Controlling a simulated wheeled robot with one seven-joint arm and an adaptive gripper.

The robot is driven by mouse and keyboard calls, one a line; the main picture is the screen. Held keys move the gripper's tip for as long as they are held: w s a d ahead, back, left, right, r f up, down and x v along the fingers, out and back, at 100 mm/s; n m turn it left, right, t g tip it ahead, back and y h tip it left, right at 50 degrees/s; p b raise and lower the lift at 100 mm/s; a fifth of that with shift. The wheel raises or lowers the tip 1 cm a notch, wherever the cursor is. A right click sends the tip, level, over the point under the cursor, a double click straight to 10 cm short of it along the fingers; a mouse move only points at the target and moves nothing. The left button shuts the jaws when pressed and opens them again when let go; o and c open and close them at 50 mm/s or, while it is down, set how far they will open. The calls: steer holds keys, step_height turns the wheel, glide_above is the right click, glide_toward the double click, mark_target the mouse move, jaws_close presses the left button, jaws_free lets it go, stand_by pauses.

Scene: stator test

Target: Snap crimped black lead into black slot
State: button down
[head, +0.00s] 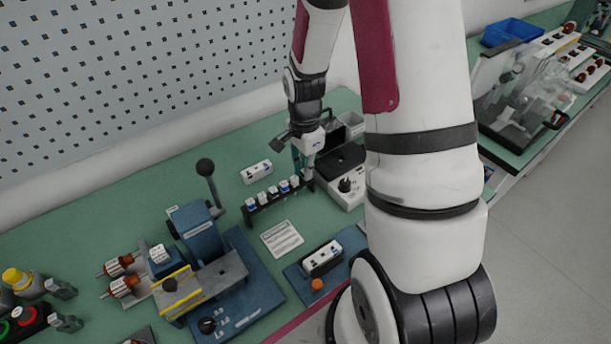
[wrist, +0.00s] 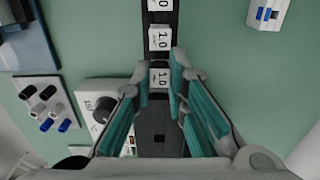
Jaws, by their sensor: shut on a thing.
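My gripper (wrist: 157,72) points down at the end of a black rack (wrist: 160,118). Its teal-padded fingers are closed around a small white block marked 1.0 (wrist: 160,78). In the head view my gripper (head: 306,152) is at the right end of the same rack (head: 252,209), and the held block cannot be made out there. A white housing with dark openings (head: 322,258) sits on a blue fixture at the front. A similar white housing (head: 257,172) lies behind the rack. I cannot make out a black lead or tell which opening is the black slot.
Several other white blocks (wrist: 160,38) stand in line in the rack. A white device with a black knob (head: 345,186) is close right of my gripper. A blue lever press (head: 195,228) stands at the left.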

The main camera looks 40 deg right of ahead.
steer(key=shift+r+p, duration=1.1)
steer(key=shift+r, duration=1.4)
